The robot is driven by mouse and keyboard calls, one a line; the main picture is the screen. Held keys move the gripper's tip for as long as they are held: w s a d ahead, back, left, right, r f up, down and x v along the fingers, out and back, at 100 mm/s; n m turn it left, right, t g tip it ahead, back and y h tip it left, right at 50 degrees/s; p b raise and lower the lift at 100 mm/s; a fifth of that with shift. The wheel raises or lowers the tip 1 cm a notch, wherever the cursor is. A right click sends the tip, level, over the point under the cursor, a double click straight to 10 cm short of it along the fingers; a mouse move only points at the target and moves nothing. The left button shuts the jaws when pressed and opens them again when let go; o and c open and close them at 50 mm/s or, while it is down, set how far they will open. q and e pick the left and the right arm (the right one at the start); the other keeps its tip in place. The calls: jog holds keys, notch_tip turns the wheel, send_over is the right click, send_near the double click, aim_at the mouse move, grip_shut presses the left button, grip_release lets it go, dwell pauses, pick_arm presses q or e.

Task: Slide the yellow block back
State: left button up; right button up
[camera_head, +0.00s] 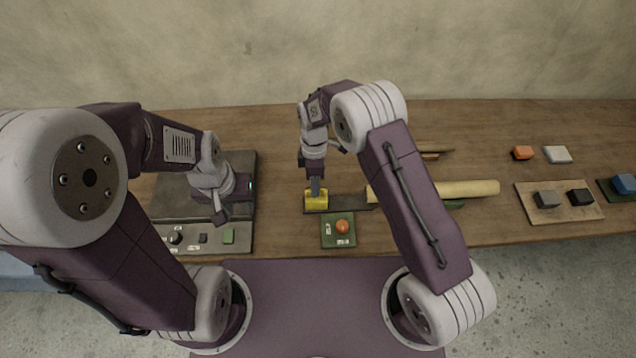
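The yellow block (316,201) sits at the left end of a dark flat strip (346,204) on the wooden table. My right gripper (316,188) points down at the block from above, its dark fingers at or just behind the block's top. I cannot tell whether the fingers hold the block or only touch it. My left gripper (219,214) hangs over the grey panel at the left, apart from the block. Its finger opening is too small to make out.
A green plate with an orange knob (342,227) lies just in front of the strip. A pale roll (467,189) lies to the right, partly behind my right arm. The grey panel (160,208) carries small knobs. Boards with coloured blocks (523,197) stand at the far right.

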notch_tip(320, 180, up, 9)
jog(key=w+b, duration=0.1)
jog(key=shift+w, duration=0.3)
jog(key=shift+f, duration=0.1)
dwell(0.4)
